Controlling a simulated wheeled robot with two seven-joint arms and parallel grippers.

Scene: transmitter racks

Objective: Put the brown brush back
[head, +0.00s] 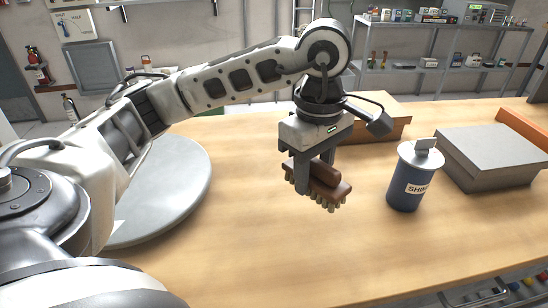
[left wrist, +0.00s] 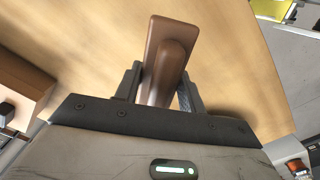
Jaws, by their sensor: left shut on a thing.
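The brown brush (head: 326,190) is held above the wooden table by my left gripper (head: 314,178). The gripper points down, its two fingers shut on the brush's raised handle. Pale bristle tufts hang beneath the brush, clear of the tabletop in the head view. In the left wrist view the brush (left wrist: 172,50) lies lengthwise between the fingers (left wrist: 160,85), its flat back and rounded grip showing. My right gripper is not in view.
On the wooden table (head: 270,235) stand a blue canister (head: 405,190), a grey box (head: 492,158), a brown box (head: 378,118) and a round grey disc (head: 180,190). Shelves (head: 430,55) stand behind. The table's front middle is clear.

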